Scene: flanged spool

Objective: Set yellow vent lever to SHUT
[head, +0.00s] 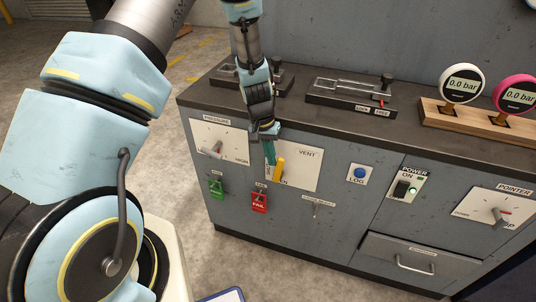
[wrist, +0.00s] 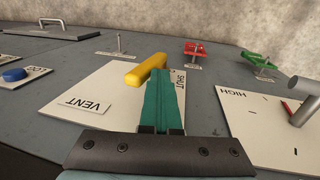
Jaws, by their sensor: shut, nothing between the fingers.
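The yellow vent lever (head: 279,168) sits on a white plate (head: 307,170) marked VENT on the cabinet front. Its lower end is beside a partly covered label with EN showing. In the wrist view the lever (wrist: 146,70) lies just beyond and left of my fingers, and the word SHUT stands on the plate (wrist: 103,90) to their right. My gripper (head: 270,158) points down at the plate, its green fingers shut and empty, on the SHUT side of the lever. I cannot tell whether they touch it. The fingers hide part of the plate and the lever's pivot.
The pressure knob (head: 212,149) is left of the plate. Small green (head: 216,187) and red (head: 259,201) switches sit below, with a thin toggle (head: 316,209) lower right. A blue button (head: 359,173) is to the right. Latch fixtures (head: 350,95) and gauges stand on the cabinet top.

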